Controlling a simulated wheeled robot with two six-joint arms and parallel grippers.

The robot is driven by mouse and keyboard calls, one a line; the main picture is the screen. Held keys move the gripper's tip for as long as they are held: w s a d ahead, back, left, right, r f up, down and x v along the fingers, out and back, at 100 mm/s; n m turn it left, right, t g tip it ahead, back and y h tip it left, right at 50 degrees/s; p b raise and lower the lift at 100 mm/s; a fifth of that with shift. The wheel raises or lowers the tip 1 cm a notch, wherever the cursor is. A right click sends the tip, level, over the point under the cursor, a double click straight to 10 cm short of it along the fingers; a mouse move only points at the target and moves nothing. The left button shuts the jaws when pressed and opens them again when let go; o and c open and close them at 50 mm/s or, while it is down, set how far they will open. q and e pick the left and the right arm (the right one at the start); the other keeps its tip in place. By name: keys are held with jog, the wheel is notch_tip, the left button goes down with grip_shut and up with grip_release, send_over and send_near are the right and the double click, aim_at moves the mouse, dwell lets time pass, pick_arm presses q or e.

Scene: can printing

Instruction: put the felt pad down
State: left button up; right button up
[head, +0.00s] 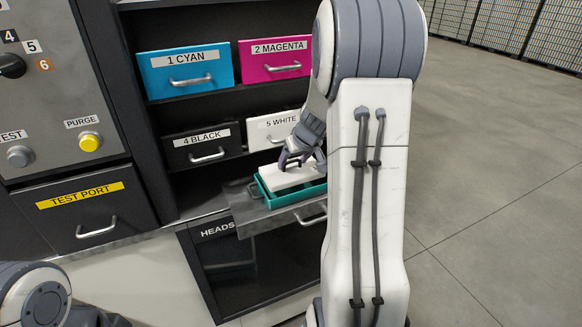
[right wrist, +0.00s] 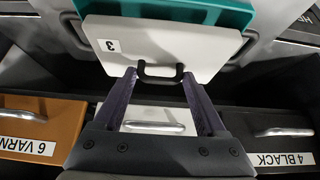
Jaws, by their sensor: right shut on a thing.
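The felt pad (head: 292,178) appears as a white slab over the teal tray (head: 292,199) in the head view. In the right wrist view the pad (right wrist: 165,48) shows a black handle and a label "3". My right gripper (head: 302,158) is shut on the handle; its fingers also show in the right wrist view (right wrist: 160,75). The pad overlaps the teal tray (right wrist: 212,9); I cannot tell whether it rests in the tray or hangs just above it. My left gripper is out of view; only part of my left arm shows at the lower left.
The tray sits on a grey pulled-out shelf (head: 245,218) with a metal handle. Behind are the cyan (head: 190,68), magenta (head: 272,62), black (head: 203,145) and white (head: 262,130) drawers. A dark bay marked HEADS (head: 222,232) lies below. Open floor (head: 500,180) is at the right.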

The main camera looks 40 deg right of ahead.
aim_at(295, 171)
jog(key=shift+d+f+b, duration=0.1)
jog(key=shift+f+b, duration=0.5)
jog(key=shift+f, duration=1.5)
jog(key=shift+f, duration=0.15)
jog(key=o, duration=1.3)
